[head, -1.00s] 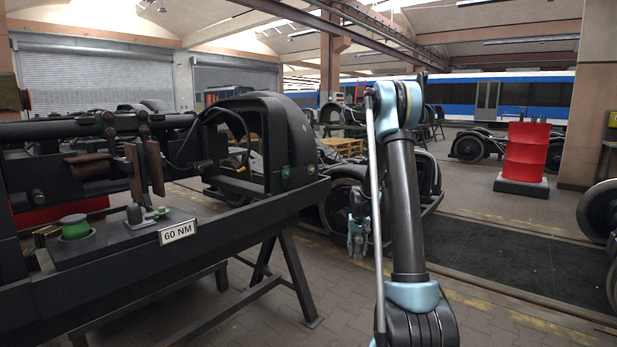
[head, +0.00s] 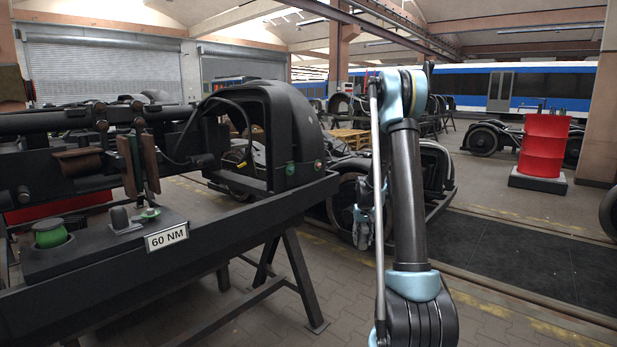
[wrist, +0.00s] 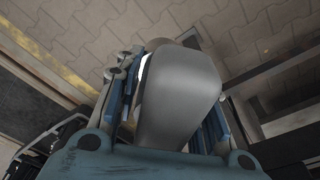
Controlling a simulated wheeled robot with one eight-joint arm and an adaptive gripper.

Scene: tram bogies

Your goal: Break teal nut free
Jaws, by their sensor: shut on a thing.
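My gripper (head: 362,230) hangs low in front of the dark stand's right end in the head view, small and partly behind my arm. In the wrist view it is shut on a smooth grey rounded object (wrist: 182,95), which hides much of the space between the fingers. A small green round fitting (head: 290,169) sits on the end of the black bogie frame (head: 285,125). My gripper is apart from the frame.
A black trestle stand (head: 255,213) carries the frame, a "60 NM" sign (head: 166,236), a green knob-like part (head: 50,233) and a small grey-green part (head: 150,214). A red drum (head: 544,147) stands at the right. Paved floor is clear in front.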

